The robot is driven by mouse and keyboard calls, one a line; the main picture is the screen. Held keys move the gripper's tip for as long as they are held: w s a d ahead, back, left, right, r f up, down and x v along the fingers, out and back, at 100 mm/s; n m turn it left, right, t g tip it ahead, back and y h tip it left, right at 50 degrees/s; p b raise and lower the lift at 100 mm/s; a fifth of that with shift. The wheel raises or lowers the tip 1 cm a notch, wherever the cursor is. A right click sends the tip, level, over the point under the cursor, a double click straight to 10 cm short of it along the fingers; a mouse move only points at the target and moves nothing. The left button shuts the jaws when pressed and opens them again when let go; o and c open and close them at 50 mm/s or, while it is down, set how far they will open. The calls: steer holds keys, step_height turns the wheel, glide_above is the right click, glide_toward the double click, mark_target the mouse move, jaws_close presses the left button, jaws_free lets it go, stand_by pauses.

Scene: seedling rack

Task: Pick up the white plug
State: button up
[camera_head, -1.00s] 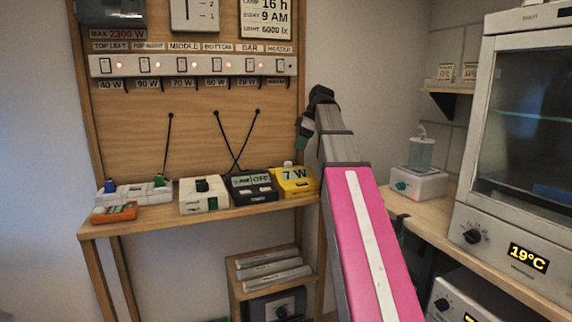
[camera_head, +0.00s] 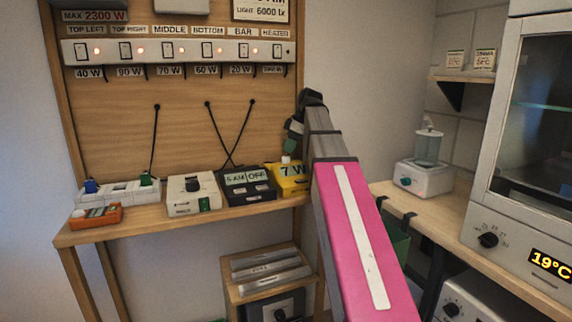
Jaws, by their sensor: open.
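A small white plug (camera_head: 286,159) stands on the back of the yellow box marked 7 W (camera_head: 290,178), at the right end of the wooden shelf. My gripper (camera_head: 291,147) is just above the plug, at the far end of my pink and grey arm. It is open and small in view, dark with a green part at the fingers. I cannot tell whether the fingers touch the plug.
Left of the yellow box stand a black timer box (camera_head: 247,185), a white box with a dark knob (camera_head: 194,194), a white socket strip (camera_head: 118,192) with blue and green plugs, and an orange device (camera_head: 95,217). A switch panel (camera_head: 180,52) is behind.

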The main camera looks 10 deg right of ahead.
mark_target(286, 156)
steer(key=shift+s+x, duration=0.2)
steer(key=shift+x, duration=2.45)
steer(key=shift+d, duration=0.15)
steer(key=c, duration=0.8)
steer(key=shift+r, duration=0.15)
